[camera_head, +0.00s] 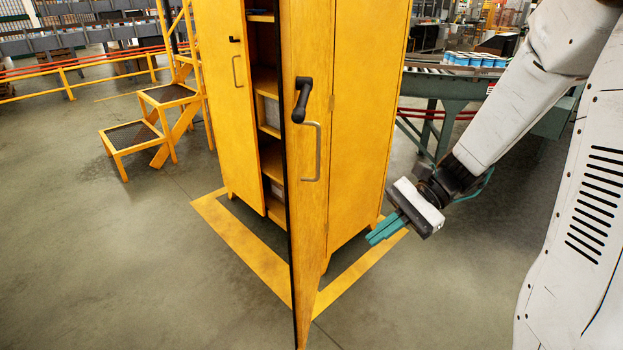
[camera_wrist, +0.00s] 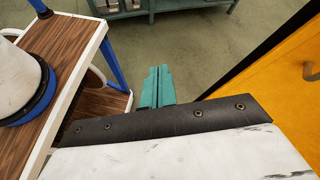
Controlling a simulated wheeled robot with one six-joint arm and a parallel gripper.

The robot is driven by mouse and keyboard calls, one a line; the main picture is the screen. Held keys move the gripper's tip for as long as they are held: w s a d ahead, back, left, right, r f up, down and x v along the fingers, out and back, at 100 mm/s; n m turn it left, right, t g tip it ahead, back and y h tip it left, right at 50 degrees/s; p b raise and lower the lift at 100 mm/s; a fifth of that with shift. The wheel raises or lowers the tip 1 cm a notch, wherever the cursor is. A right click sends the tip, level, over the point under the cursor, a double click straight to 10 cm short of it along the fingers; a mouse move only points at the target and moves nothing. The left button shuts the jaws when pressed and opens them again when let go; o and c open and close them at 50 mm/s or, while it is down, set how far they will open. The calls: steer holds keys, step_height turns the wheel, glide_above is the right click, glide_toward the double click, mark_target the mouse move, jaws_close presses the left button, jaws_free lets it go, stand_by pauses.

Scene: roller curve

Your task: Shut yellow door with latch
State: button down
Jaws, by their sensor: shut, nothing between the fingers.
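The yellow door (camera_head: 308,190) of a yellow cabinet (camera_head: 365,120) stands wide open toward the head camera, seen at a steep angle. It carries a black latch handle (camera_head: 302,99) and, below it, a metal pull handle (camera_head: 313,152). The cabinet's other door (camera_head: 228,110), at the left, looks roughly closed, with shelves showing in the gap. My gripper (camera_head: 382,234) is to the right of the open door, low and apart from it. Its teal fingers are shut and empty. In the wrist view the fingers (camera_wrist: 156,88) point away, with a yellow panel (camera_wrist: 270,95) at the right.
A yellow step ladder (camera_head: 150,130) stands left of the cabinet. A green conveyor (camera_head: 440,90) carrying cans is behind at the right. In the wrist view a wood-topped cart (camera_wrist: 45,50) is close at the left. The floor in front is clear.

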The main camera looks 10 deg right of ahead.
steer(key=w+d+f+m+t+y, duration=0.2)
steer(key=w+d+m+t+y, duration=0.15)
steer(key=w+m+t, duration=0.5)
steer(key=m+y, duration=0.1)
steer(key=m, duration=0.1)
glide_toward(299, 178)
steer(key=shift+t, duration=0.45)
steer(key=x, duration=0.2)
steer(key=s+x, duration=0.1)
steer(key=x, duration=0.2)
steer(key=shift+w+a, duration=0.15)
steer(key=shift+a, duration=0.2)
steer(key=shift+x, duration=0.8)
steer(key=shift+a, duration=0.1)
